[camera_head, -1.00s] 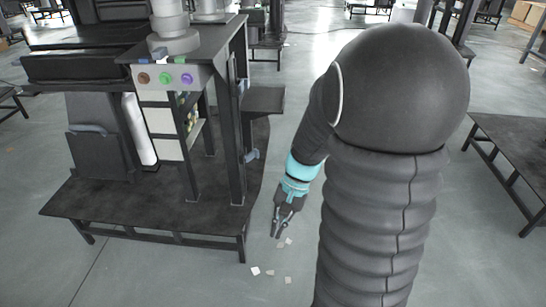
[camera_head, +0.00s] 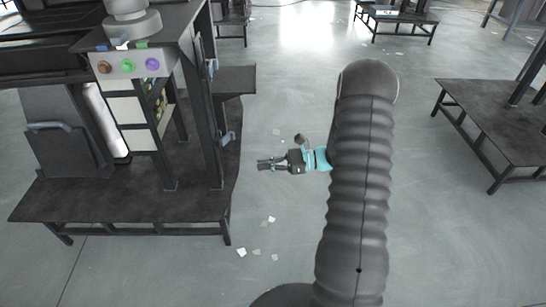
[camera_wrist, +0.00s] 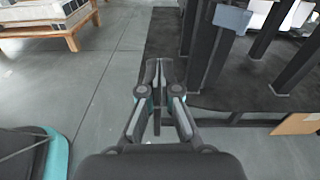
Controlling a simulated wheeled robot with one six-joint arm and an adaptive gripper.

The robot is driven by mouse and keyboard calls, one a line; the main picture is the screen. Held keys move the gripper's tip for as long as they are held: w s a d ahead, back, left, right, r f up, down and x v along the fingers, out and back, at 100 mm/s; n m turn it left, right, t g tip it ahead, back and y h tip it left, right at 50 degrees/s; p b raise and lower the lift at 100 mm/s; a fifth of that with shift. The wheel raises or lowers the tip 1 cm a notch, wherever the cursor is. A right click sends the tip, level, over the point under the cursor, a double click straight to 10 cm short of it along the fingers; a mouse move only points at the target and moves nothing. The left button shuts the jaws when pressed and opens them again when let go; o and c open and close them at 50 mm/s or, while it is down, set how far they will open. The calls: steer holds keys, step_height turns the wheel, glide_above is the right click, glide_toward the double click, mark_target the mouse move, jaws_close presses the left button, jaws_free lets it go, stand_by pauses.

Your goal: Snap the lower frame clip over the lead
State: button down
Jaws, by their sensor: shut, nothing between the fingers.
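The lower frame clip appears to be the small blue-grey part (camera_head: 228,138) on the right side of the dark machine frame (camera_head: 203,125), below the side shelf. A blue-grey part (camera_wrist: 232,18), probably the same clip, shows at the top of the wrist view. I cannot make out the lead in either view. My gripper (camera_head: 259,164) is shut and empty, pointing left toward the frame. It is to the right of the clip and a little lower in the picture, apart from it. The fingers (camera_wrist: 158,68) show close together in the wrist view.
A side shelf (camera_head: 232,80) juts from the frame above the clip. A dark low platform (camera_head: 105,205) carries the machine. Another dark table (camera_head: 500,115) stands at the right. Pale scraps (camera_head: 241,252) lie on the floor.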

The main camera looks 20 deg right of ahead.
steer(key=w+a+r+m+t, duration=0.1)
steer(key=w+a+r, duration=0.1)
steer(key=w+a, duration=0.3)
steer(key=shift+w+a+y, duration=0.2)
steer(key=shift+a+y, duration=0.2)
steer(key=shift+a, duration=1.2)
steer(key=shift+v, duration=2.25)
steer(key=w+d+b, duration=0.1)
steer(key=w+d, duration=0.1)
steer(key=w, duration=0.6)
steer(key=shift+w+d, duration=0.2)
steer(key=shift+d, duration=0.15)
